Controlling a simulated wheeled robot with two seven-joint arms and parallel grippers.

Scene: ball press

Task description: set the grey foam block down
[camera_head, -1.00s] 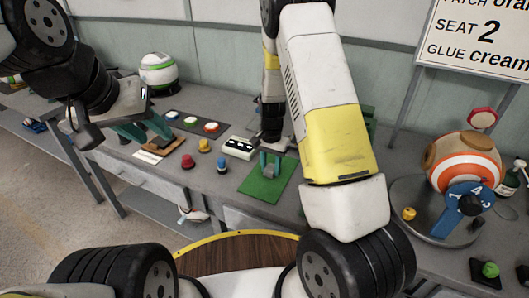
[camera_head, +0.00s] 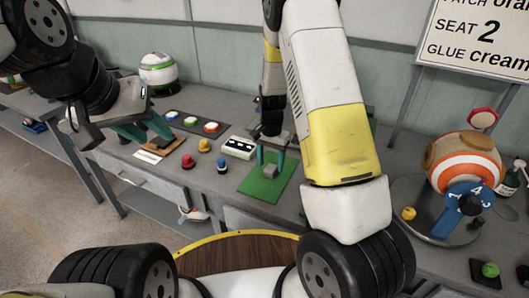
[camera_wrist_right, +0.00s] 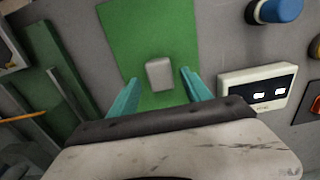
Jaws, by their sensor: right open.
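The grey foam block (camera_wrist_right: 159,74) rests on the green mat (camera_wrist_right: 128,30) in the right wrist view. It also shows small in the head view (camera_head: 270,171), on the mat between the fingertips. My right gripper (camera_head: 271,165) is open above the mat. In the right wrist view its teal fingers (camera_wrist_right: 160,88) stand on either side of the block, with a gap on both sides. My left gripper (camera_head: 146,133) hangs over the left part of the bench, its teal fingers apart and nothing seen between them.
A pale box with dark windows (camera_wrist_right: 257,91) stands beside the mat, and a blue knob (camera_wrist_right: 280,10) is near it. Red, yellow and blue pieces lie left of the mat. A striped ball (camera_head: 465,165) sits in a press at the right. Green parts (camera_wrist_right: 50,105) lie at the wrist view's left.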

